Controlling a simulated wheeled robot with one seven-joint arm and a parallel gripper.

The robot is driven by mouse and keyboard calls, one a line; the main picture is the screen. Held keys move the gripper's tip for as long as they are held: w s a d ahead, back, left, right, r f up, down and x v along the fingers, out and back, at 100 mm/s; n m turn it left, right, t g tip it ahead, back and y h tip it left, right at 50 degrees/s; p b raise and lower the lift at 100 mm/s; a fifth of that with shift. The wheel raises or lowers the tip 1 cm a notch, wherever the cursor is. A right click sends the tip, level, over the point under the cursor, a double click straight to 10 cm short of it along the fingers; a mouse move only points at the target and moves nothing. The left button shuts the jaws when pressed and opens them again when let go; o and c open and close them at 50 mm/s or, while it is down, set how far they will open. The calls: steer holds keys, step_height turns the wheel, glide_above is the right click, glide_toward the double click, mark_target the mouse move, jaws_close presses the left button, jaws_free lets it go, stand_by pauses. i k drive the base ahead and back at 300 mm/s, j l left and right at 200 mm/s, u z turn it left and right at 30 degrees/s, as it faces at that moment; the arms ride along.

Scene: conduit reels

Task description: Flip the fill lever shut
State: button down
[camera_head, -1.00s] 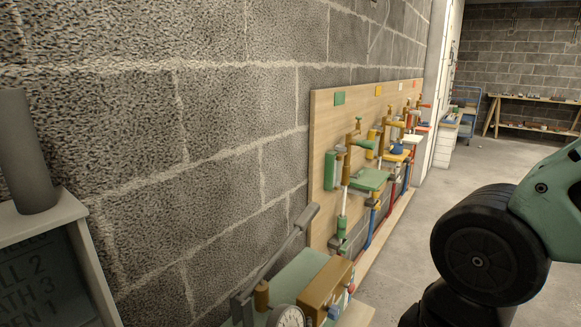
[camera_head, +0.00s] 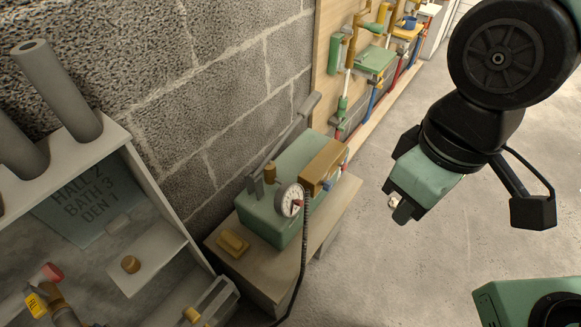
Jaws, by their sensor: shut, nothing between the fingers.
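A green pump box (camera_head: 270,218) stands on a low wooden stand below the block wall. It has a long grey handle (camera_head: 287,140) slanting up to the right, a round dial gauge (camera_head: 289,200) on its front and a brown block (camera_head: 322,166) on its right side. A small blue part (camera_head: 328,186) shows by the brown block. I cannot tell which part is the fill lever, or how it is set. My gripper (camera_head: 397,208) is shut and empty, pointing down over the floor, right of the pump and apart from it.
A black hose (camera_head: 304,250) hangs from the pump's front. A grey cabinet (camera_head: 150,170) with pipes and a lettered panel stands at left. A board with several coloured valves and pipes (camera_head: 365,60) leans on the wall behind. Open floor (camera_head: 400,270) lies to the right.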

mark_target(33, 294)
steer(key=u, duration=0.45)
steer(key=j+u, duration=0.1)
steer(key=u, duration=0.85)
steer(key=j+u, duration=0.1)
steer(key=u, duration=1.3)
steer(key=i+j, duration=0.05)
